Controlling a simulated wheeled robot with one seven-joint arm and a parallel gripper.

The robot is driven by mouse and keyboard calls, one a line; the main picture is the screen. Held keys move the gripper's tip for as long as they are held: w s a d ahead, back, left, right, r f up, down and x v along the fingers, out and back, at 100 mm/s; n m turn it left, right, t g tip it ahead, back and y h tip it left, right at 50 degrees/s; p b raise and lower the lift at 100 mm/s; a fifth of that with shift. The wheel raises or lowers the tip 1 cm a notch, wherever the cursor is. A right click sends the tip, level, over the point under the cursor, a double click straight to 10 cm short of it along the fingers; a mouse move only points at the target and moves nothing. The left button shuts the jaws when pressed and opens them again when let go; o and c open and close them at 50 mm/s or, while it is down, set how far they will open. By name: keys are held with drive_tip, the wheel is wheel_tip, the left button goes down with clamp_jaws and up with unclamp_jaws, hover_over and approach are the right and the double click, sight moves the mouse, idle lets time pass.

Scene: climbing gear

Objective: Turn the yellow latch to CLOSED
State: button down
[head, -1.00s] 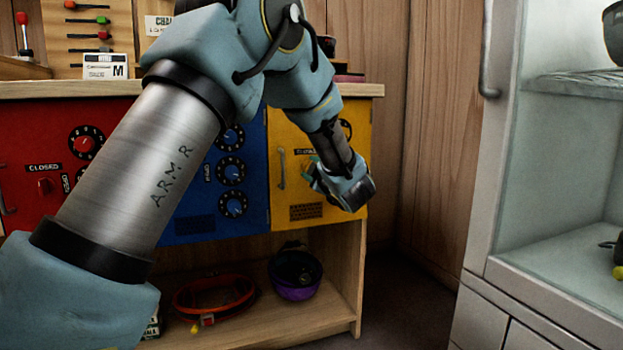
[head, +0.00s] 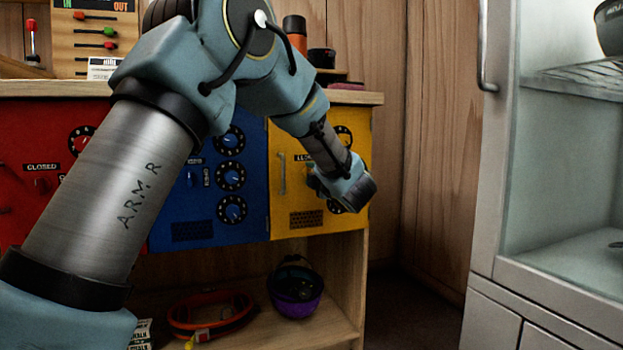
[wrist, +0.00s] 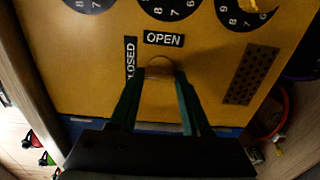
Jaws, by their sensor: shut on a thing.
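The yellow cabinet door (head: 285,150) is at the right end of the row of coloured doors in the head view. In the wrist view its yellow face (wrist: 80,70) fills most of the picture. The latch (wrist: 160,70) shows as a rounded knob below the OPEN label (wrist: 164,40), with the CLOSED label (wrist: 130,60) sideways to its left. My gripper (wrist: 160,80) is shut on the latch, one green finger on each side. The fingers hide part of it, so I cannot tell its exact angle. In the head view my gripper (head: 318,184) is at the door and covers the latch.
Black numbered dials (wrist: 168,8) sit above the latch and a vent grille (wrist: 250,75) is to its right. The blue door (head: 200,210) adjoins on the left. A purple pot (head: 296,288) stands on the shelf below. A glass-fronted cabinet (head: 485,180) stands at right.

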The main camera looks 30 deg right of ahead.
idle(0.3)
drive_tip(key=shift+c, duration=1.8)
unclamp_jaws()
drive_tip(key=s+a+p, duration=0.1)
drive_tip(key=s+p, duration=0.2)
drive_tip(key=s, duration=0.7)
drive_tip(key=shift+s+a, duration=0.15)
drive_tip(key=shift+s, duration=0.2)
